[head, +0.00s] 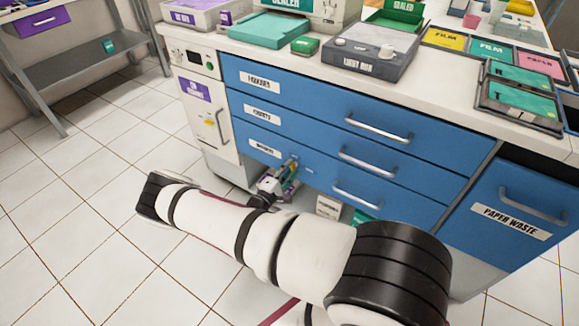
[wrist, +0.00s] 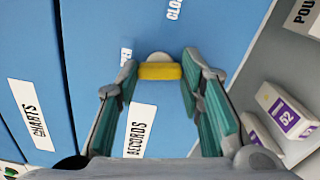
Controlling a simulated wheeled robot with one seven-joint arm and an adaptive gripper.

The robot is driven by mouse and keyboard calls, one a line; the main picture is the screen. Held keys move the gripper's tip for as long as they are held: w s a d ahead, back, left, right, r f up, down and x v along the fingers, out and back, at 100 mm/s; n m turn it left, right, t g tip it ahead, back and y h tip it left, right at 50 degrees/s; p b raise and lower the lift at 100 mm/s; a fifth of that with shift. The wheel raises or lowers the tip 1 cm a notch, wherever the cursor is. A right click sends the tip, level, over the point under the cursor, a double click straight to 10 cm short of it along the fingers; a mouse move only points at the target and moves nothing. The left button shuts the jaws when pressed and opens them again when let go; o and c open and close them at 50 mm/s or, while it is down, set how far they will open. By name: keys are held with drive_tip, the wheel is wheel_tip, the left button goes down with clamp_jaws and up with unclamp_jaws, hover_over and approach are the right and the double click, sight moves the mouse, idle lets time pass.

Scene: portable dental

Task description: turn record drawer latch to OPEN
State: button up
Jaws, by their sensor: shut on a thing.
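The record drawer latch (wrist: 160,71) is a yellow bar on a pale round mount on the blue drawer front. In the wrist view it lies across the picture. My gripper (wrist: 159,76) is shut on it, with a teal-padded finger at each end. The records drawer (wrist: 160,125) is the lowest blue drawer; its white label is partly hidden. "CLO" lettering shows near the top, and other lettering left of the latch is mostly covered by a finger. In the head view my gripper (head: 290,172) is at this drawer front (head: 330,182), which sits closed; the latch is too small to make out there.
Two blue drawers with bar handles (head: 378,128) are above, and a paper waste door (head: 515,205) is at right. Boxes (head: 328,206) stand on the low shelf below; a box marked 52 (wrist: 285,115) is close beside my gripper. Tiled floor at left is clear.

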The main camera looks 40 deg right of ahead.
drive_tip(key=shift+m+p, duration=0.8)
drive_tip(key=shift+m, duration=0.4)
drive_tip(key=o, duration=1.2)
drive_tip(key=shift+c, duration=0.2)
drive_tip(key=v, duration=1.2)
